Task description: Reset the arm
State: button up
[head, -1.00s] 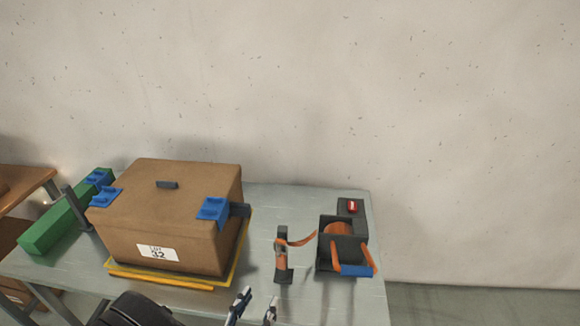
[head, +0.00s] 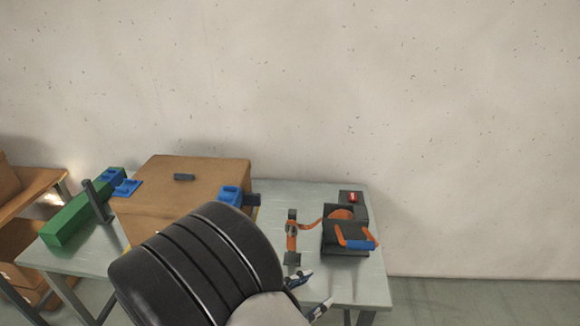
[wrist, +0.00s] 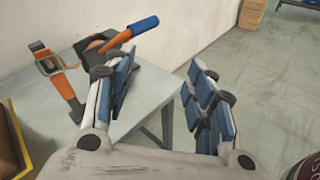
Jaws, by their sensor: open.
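My gripper (head: 308,297) is at the bottom of the head view, near the front edge of the grey table (head: 365,285). My dark arm link covers much of the box's front there. In the wrist view my gripper (wrist: 158,95) shows two blue-padded fingers spread apart with nothing between them. Past the fingers lie the table edge and the floor.
An orange strap tool (head: 292,235) and a black dispenser with an orange roll and blue handle (head: 345,235) stand at right. A green block (head: 80,222) lies at far left. Floor is free at right.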

jog(key=s+d+r+m+g+y, duration=0.4)
jog(key=s+d+r+m+g, duration=0.3)
jog(key=s+d+m+g, duration=0.4)
jog(key=s+r+m+t+y, duration=0.5)
jog(key=r+m+t+y, duration=0.1)
jog(key=m, duration=0.5)
jog(key=shift+s+a+r+y, duration=0.3)
jog(key=shift+a+r+y, duration=0.2)
jog(key=shift+y, duration=0.7)
